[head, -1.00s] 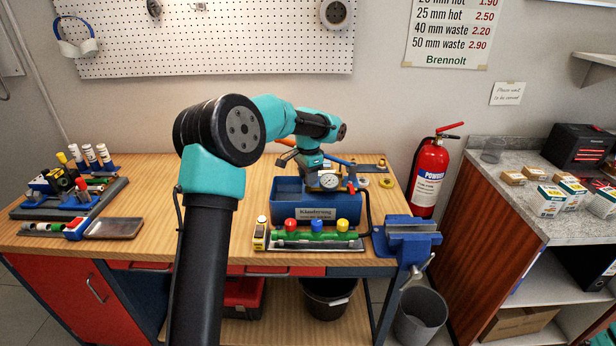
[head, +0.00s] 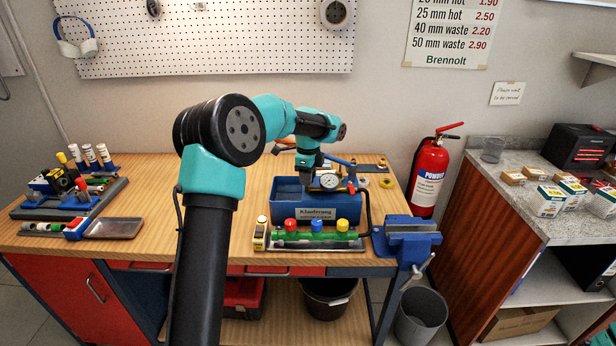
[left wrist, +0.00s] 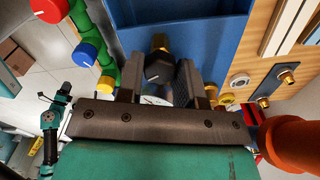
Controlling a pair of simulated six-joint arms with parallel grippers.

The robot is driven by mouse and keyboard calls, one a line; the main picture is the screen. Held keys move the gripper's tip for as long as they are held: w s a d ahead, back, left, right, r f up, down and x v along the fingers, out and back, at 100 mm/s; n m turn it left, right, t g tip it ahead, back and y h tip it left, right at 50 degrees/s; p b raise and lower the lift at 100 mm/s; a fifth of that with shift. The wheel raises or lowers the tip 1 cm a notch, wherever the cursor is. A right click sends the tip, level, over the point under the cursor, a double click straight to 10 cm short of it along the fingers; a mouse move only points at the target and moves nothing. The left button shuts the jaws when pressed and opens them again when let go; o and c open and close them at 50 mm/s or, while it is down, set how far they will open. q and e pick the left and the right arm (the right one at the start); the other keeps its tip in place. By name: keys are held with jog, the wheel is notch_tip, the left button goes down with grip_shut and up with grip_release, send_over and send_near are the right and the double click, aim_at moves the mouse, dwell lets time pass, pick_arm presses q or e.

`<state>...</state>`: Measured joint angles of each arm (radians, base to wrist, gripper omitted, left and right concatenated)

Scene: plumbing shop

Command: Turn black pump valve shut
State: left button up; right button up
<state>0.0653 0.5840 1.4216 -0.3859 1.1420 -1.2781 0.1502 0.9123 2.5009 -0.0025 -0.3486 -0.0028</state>
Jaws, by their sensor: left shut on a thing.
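The black pump valve knob (left wrist: 158,67), a dark faceted handle with a white mark, sits on a brass stem above the blue tank (left wrist: 190,25). My left gripper (left wrist: 160,82) is shut on this knob, one finger on each side. In the head view the left gripper (head: 308,182) points down at the blue tank (head: 288,207), which bears a label. The knob is hidden there behind my gripper. A pressure gauge (head: 330,181) shows beside the gripper. My right gripper does not show.
In front of the tank is a green manifold with red (head: 290,224), blue (head: 316,225) and yellow (head: 342,225) knobs. A blue vise (head: 412,240) is at the bench's right front. Racks of parts (head: 75,190) stand at the left.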

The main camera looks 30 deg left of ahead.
pick_arm(q)
jog(key=shift+m, duration=0.9)
jog(key=o, duration=0.6)
jog(key=shift+o, duration=0.2)
jog(key=shift+r, duration=0.15)
notch_tip(320, 180, up, 17)
jog(key=shift+r, duration=0.1)
